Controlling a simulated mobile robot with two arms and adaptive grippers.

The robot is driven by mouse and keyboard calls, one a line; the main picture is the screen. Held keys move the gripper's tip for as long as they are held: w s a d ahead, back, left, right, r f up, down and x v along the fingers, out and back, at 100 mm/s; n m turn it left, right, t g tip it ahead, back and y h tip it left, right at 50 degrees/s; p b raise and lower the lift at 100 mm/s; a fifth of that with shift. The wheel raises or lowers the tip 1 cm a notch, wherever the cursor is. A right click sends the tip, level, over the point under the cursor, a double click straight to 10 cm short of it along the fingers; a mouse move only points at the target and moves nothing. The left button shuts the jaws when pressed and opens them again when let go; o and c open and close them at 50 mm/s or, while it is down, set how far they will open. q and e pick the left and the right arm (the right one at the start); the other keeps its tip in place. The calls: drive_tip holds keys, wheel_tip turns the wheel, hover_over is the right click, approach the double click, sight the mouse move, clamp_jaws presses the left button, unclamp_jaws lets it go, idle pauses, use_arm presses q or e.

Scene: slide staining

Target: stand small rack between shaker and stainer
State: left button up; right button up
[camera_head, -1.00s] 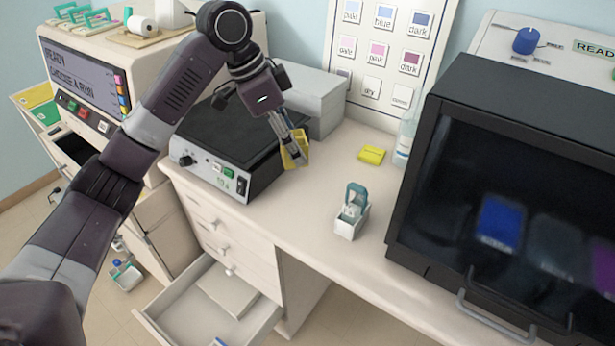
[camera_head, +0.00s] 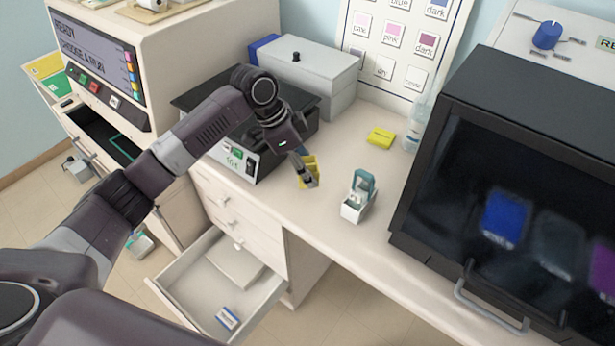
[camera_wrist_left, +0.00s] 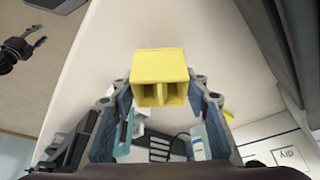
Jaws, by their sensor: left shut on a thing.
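The small yellow rack (camera_head: 314,162) is held in my left gripper (camera_head: 308,174), over the counter just right of the shaker's front corner. In the left wrist view the rack (camera_wrist_left: 160,66) sits between both fingertips, its open slots facing the camera. I cannot tell whether it touches the counter. The shaker (camera_head: 240,158) has a black top, partly hidden by my arm. The large dark-fronted machine (camera_head: 480,130), which looks like the stainer, stands at the right. A dark gripper, apparently my right (camera_wrist_left: 38,36), shows at the left wrist view's edge, its fingers apart.
A white holder with a teal handle (camera_head: 354,208) stands on the counter, right of the yellow rack. A yellow block (camera_head: 380,137) lies behind it, near a clear bottle (camera_head: 415,130). A grey box (camera_head: 300,70) stands behind the shaker. An open drawer (camera_head: 205,290) juts out below.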

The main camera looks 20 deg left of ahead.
use_arm(q)
drive_tip(key=shift+f+p, duration=0.35)
drive_tip(key=shift+f, duration=1.85)
drive_tip(key=o, duration=1.2)
drive_tip(key=shift+f, duration=0.15)
drive_tip(key=b+v, duration=0.2)
drive_tip(key=v, duration=1)
drive_tip(key=shift+r, duration=0.25)
drive_tip(key=shift+d+f, duration=0.1)
